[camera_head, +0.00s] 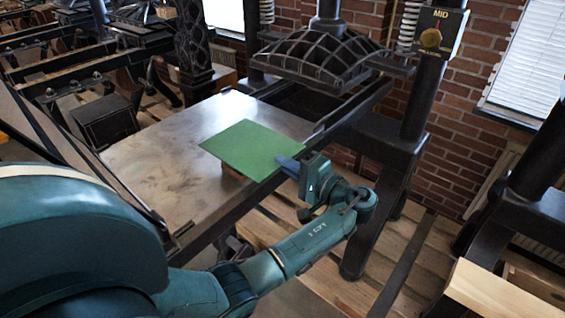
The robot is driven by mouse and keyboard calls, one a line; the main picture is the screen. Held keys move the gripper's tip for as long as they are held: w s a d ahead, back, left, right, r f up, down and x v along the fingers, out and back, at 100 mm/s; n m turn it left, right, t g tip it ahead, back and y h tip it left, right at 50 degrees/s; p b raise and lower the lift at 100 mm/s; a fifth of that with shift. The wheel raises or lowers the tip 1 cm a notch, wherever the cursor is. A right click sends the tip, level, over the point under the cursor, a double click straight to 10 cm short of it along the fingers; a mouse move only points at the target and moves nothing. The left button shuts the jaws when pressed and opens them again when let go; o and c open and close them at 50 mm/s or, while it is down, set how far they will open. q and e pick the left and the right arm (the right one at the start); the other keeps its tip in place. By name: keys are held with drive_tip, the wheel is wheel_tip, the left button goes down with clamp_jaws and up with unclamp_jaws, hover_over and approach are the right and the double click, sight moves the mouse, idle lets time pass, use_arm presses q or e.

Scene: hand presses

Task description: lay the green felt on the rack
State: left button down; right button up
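The green felt (246,148) is a flat rectangular sheet over the near right part of the grey metal press bed (150,155). My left gripper (284,164) is at the felt's right corner, beyond the bed's edge. Its blue fingers look closed on that corner, though the gap between them is hard to see. A small brown block (233,171) shows partly under the felt's near edge; the felt hides the rest. I cannot tell whether the felt rests on it or hangs just above. I cannot make out the rack for certain. My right gripper is not in view.
The black ribbed press head (330,62) hangs behind the bed, with a dark upright (430,90) carrying a MID dial (437,33). A pale wooden surface (492,290) is at the lower right. Other dark presses (60,60) stand at the upper left.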

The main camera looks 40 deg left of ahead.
use_arm(q)
drive_tip(key=d+r+p, duration=0.1)
drive_tip(key=d+r, duration=0.1)
drive_tip(key=d, duration=0.4)
drive_tip(key=shift+s+r+p, duration=0.25)
drive_tip(key=shift+r+p, duration=0.05)
drive_tip(key=shift+r, duration=0.05)
